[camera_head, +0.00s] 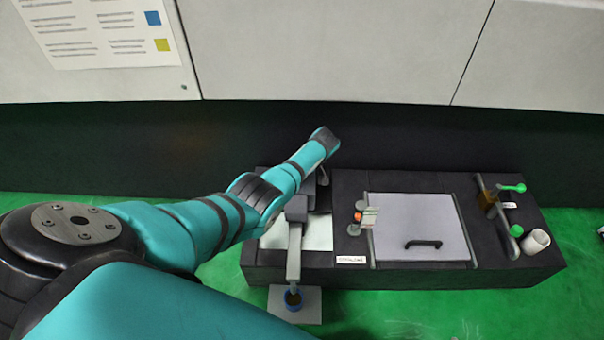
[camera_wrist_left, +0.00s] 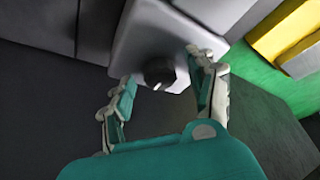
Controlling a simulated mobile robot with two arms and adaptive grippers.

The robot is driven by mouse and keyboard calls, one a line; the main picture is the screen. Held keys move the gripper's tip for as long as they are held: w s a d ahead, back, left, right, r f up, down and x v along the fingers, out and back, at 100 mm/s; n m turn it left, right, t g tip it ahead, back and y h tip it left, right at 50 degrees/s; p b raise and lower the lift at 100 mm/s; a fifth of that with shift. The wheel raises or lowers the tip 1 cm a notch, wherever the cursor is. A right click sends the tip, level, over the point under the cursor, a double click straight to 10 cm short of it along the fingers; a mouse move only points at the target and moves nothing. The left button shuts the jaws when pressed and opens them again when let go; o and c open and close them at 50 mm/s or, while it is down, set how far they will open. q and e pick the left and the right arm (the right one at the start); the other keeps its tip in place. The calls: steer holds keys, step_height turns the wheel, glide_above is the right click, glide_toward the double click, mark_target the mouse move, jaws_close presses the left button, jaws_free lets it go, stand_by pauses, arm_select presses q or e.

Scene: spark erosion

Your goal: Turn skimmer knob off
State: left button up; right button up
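A dark round knob (camera_wrist_left: 158,72) with a small white mark sits on a light grey housing (camera_wrist_left: 150,32) in the left wrist view. My left gripper (camera_wrist_left: 161,67) is open, with one finger on each side of the knob. A gap shows on the left side; whether the right finger touches the knob I cannot tell. In the head view my left arm reaches over the left part of the black bench, and the gripper and knob cannot be made out there. My right gripper is not in view.
The black bench (camera_head: 345,278) carries a grey lid with a black handle (camera_head: 423,244), small orange-topped fittings (camera_head: 356,217) and a white cup (camera_head: 536,241). A dark wall stands behind.

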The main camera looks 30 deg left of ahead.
arm_select(q)
steer(key=v, duration=1.2)
stand_by(0.6)
